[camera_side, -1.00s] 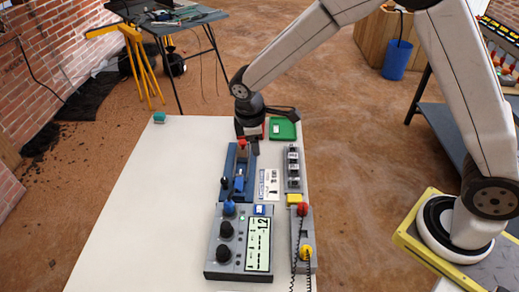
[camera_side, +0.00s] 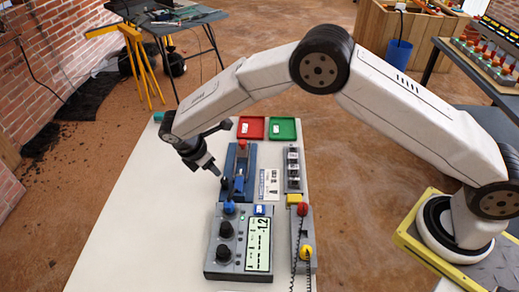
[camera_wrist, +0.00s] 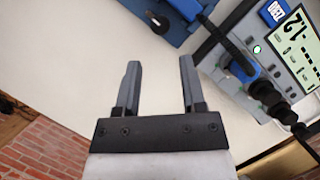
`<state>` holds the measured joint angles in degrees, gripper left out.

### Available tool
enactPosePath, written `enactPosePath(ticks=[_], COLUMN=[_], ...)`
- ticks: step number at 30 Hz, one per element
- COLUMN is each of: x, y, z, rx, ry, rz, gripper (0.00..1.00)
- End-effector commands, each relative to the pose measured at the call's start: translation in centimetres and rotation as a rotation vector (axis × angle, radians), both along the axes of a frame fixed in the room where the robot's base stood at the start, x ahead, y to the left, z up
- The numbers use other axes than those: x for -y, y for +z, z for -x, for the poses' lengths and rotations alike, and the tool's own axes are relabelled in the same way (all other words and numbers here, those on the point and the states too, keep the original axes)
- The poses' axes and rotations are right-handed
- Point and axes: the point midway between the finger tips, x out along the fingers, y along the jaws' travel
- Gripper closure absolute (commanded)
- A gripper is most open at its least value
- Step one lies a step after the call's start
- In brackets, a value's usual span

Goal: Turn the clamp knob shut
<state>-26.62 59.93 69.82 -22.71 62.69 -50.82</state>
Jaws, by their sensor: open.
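The blue clamp fixture (camera_side: 251,160) sits on the white table, with a red-topped part at its far end. A small black knob (camera_side: 224,183) sticks out on its left side; I take it for the clamp knob. In the wrist view, the black knob (camera_wrist: 157,20) shows at the top, against the blue fixture (camera_wrist: 185,35). My gripper (camera_side: 217,171) is above the table, just left of the fixture and near the knob. In the wrist view, my gripper (camera_wrist: 160,65) has its two fingers apart with only bare table between them. The knob lies beyond the fingertips, not between them.
A grey tester (camera_side: 241,262) with black knobs and a display stands in front of the fixture. A red tray (camera_side: 251,128) and a green tray (camera_side: 283,129) lie behind. A grey block (camera_side: 292,170) and probe holder (camera_side: 303,240) are right. The table's left side is clear.

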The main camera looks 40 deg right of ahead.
Motion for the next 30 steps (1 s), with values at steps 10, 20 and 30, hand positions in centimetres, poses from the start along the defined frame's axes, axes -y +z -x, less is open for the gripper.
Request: enactPosePath(ticks=[10,20,30], x=[0.9,2.4,3.0], y=[-2.2,-5.8,-7.2], z=[0.0,0.0,0.0], rx=[-0.001,-0.002,0.001], ry=[-0.003,-0.003,-0.002], rz=[0.001,-0.001,-0.002], gripper=[0.48,0.48,0.48])
